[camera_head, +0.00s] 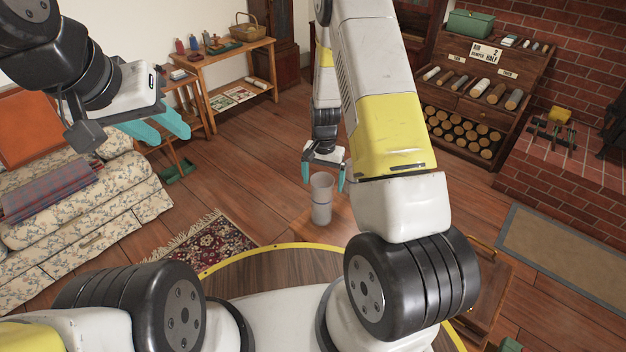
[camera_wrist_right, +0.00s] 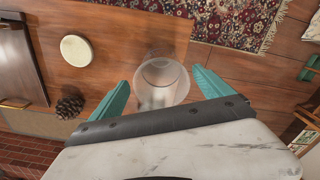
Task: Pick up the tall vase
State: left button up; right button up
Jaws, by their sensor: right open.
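The tall vase (camera_head: 321,198) is a plain grey cylinder standing upright on a wooden surface in the middle of the head view. My right gripper (camera_head: 323,182) points down at it, with its teal fingers apart near the vase's top. In the right wrist view, the vase's round open mouth (camera_wrist_right: 160,75) shows between the fingertips, with a gap on both sides. The right gripper (camera_wrist_right: 160,84) is open and empty; how far above the rim it sits is hard to tell. My left gripper (camera_head: 168,138) is open and empty at the upper left, far from the vase.
A patterned rug (camera_head: 215,243) lies left of the vase. In the wrist view, a pale round disc (camera_wrist_right: 76,50) and a pine cone (camera_wrist_right: 69,102) lie to the left. A floral sofa (camera_head: 80,215) stands at left, a wooden rack (camera_head: 485,100) at the back right.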

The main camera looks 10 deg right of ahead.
aim_at(322, 201)
notch_tip(322, 201, down, 4)
jog(key=shift+w+a+f, duration=0.1)
jog(key=shift+f, duration=0.1)
jog(key=shift+c, duration=0.4)
grip_shut()
jog(key=shift+r, duration=0.1)
